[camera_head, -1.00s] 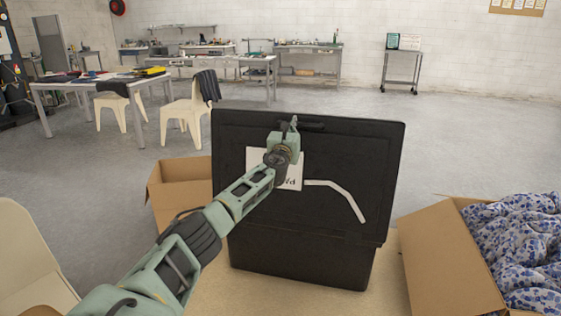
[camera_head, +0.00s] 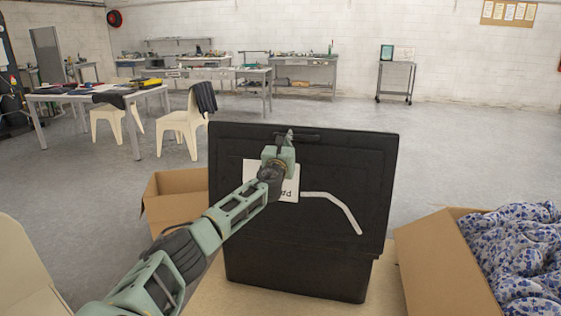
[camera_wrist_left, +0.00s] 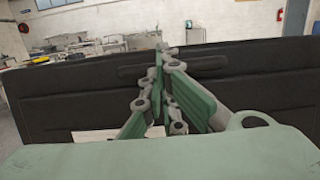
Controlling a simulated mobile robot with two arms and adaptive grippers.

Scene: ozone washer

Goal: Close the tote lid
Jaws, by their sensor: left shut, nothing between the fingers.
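The black tote (camera_head: 300,270) stands on the tan surface in front of me. Its lid (camera_head: 345,165) is raised and stands as a broad, nearly upright panel above the body. A partly covered white paper label and a pale bent strip show on the lid's near face. My left gripper (camera_head: 289,137) is shut and empty, in front of the lid near the middle of its top edge. In the left wrist view the shut fingers (camera_wrist_left: 159,48) point at the lid (camera_wrist_left: 250,75) near its raised grip; I cannot tell if they touch. My right gripper is not in view.
An open cardboard box (camera_head: 175,200) stands behind left of the tote. Another box (camera_head: 440,265) at right holds blue-and-white patterned cloth (camera_head: 525,250). A pale chair back (camera_head: 25,275) is at lower left. Open floor lies behind the tote.

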